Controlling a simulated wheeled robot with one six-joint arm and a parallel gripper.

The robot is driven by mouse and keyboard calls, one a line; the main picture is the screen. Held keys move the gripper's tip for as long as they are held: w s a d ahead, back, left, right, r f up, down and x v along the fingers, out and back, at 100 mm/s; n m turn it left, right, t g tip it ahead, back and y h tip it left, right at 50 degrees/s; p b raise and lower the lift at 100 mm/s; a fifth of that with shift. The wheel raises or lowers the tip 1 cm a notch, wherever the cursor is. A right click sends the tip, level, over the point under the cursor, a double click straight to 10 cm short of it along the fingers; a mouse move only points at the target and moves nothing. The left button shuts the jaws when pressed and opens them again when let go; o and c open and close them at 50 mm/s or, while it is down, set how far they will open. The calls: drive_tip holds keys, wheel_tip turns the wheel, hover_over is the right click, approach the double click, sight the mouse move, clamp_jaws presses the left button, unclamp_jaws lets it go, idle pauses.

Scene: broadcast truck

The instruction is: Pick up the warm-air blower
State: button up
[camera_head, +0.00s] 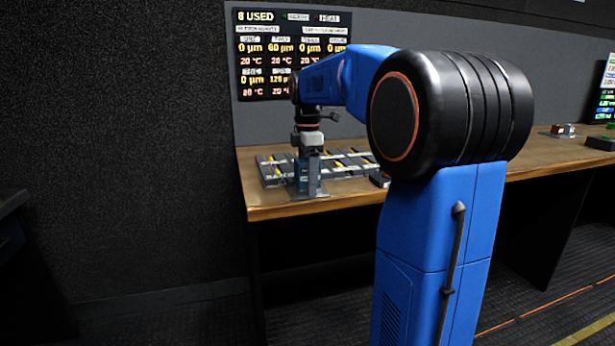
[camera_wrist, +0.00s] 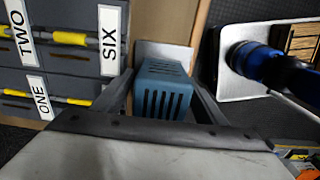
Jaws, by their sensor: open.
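The warm-air blower (camera_wrist: 163,88) is a teal-blue block with dark vent slots in its face. In the wrist view it sits between the two fingers of my gripper (camera_wrist: 160,78). The jaws are open, one finger on each side of it; I cannot tell whether either finger touches it. In the head view my gripper (camera_head: 309,153) points down over the near left end of the bench. The blower (camera_head: 302,178) shows there low beside the gripper, partly hidden by a grey upright piece. A pale plate lies beyond the blower in the wrist view.
Grey drawer-like units (camera_wrist: 88,58) with yellow bars and labels ONE, TWO and SIX lie close left of the gripper in the wrist view. The wooden bench (camera_head: 345,194) has its left edge near the gripper. A lit display board (camera_head: 268,82) stands behind. More small items lie far right.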

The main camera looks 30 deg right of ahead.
drive_tip(key=c, duration=1.4)
drive_tip(key=shift+c, duration=0.2)
